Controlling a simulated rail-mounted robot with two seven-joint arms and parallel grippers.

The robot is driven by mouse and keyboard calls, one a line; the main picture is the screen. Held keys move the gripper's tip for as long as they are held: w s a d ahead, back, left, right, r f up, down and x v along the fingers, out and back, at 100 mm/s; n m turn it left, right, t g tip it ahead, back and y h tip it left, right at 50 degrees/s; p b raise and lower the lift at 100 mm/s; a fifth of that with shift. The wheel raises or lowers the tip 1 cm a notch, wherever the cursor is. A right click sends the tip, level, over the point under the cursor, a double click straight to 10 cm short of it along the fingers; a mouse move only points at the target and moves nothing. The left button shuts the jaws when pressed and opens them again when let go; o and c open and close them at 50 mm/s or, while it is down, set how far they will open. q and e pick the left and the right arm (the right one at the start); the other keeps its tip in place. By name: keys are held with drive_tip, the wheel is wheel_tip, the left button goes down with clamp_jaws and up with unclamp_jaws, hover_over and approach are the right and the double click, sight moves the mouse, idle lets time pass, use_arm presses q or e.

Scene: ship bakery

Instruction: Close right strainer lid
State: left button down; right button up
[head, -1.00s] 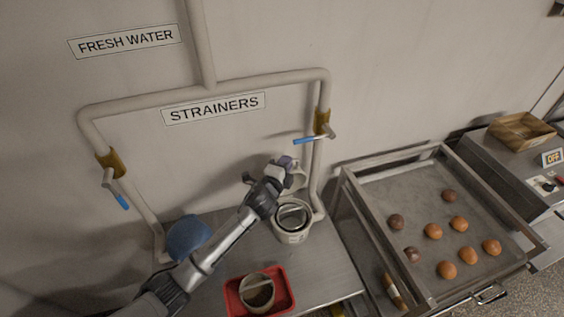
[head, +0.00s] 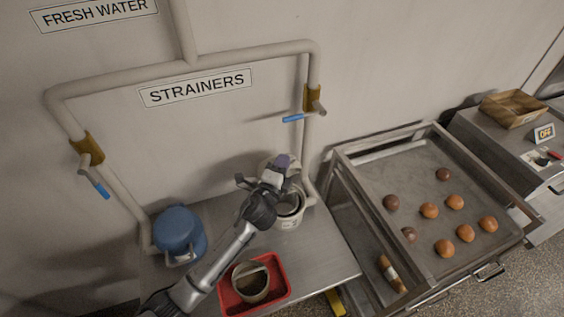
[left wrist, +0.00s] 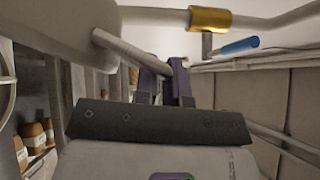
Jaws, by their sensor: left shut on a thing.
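The right strainer (head: 289,217) is a pale pot under the right pipe, its mouth partly hidden by my arm. Its pale lid (head: 295,173) stands raised behind the mouth, mostly hidden by my left gripper (head: 279,166). My left gripper is shut on the lid, above and behind the pot. In the left wrist view the dark fingers (left wrist: 164,80) meet at a grey bar (left wrist: 125,50), which looks like the lid's handle. My right gripper is not in view.
The blue left strainer (head: 180,232) stands on the bench with its top covered. A red tray (head: 280,291) holds a pot of dark contents. Pipes with blue-handled valves (head: 293,118) frame the wall. A metal rack (head: 352,182) with buns stands close on the right.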

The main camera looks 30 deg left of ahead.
use_arm(q)
drive_tip(key=shift+f, duration=0.1)
drive_tip(key=c, duration=1.2)
unclamp_jaws()
drive_tip(key=s+d+f+b, duration=0.1)
drive_tip(key=s+d, duration=0.1)
drive_tip(key=s, duration=1.1)
drive_tip(key=shift+s+f+b, duration=0.3)
